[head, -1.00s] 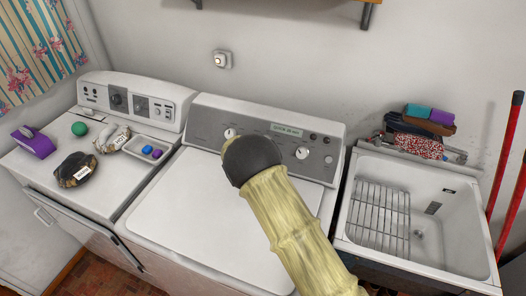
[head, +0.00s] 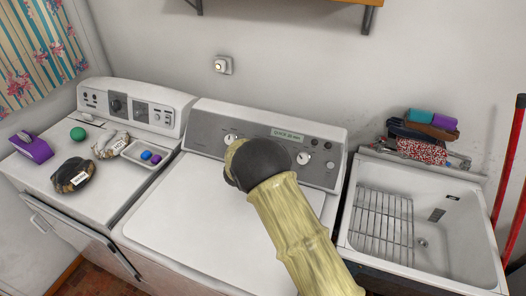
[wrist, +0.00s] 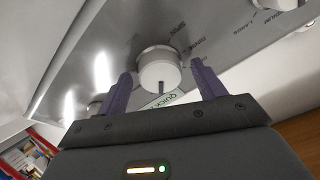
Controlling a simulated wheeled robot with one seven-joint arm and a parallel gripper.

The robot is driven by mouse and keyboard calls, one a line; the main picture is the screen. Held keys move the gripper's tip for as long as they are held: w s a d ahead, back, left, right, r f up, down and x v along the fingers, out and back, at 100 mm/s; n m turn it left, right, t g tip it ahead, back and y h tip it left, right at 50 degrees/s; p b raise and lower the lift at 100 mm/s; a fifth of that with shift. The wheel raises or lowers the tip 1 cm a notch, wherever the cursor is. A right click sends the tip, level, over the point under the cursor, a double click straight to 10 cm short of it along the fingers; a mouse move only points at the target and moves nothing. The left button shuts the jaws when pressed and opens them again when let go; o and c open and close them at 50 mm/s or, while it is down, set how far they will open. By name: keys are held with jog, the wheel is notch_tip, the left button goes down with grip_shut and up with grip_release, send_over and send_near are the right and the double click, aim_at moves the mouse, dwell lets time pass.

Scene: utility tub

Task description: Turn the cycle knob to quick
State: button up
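The washer (head: 181,205) stands in the middle of the head view, with a grey control panel along its back. In the wrist view a round white knob (wrist: 158,68) with a dark pointer mark faces me. The words SPIN and RINSE are printed near it. The mark points toward a pale display strip (wrist: 166,100) that reads QUICK; the display also shows in the head view (head: 288,134). My gripper (wrist: 161,70) is open, its two purple fingers on either side of the knob with a gap showing at each side. In the head view my arm hides this knob and my fingers.
Other panel knobs show left (head: 231,138) and right (head: 303,158) of my wrist. A second white machine (head: 40,165) at left carries a purple object (head: 32,147), a green ball (head: 78,134) and a tray (head: 133,150). A sink (head: 365,248) stands at right.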

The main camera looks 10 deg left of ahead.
jog(key=shift+s, duration=0.1)
jog(key=b+v, duration=0.3)
jog(key=v, duration=1.4)
jog(key=shift+r, duration=0.1)
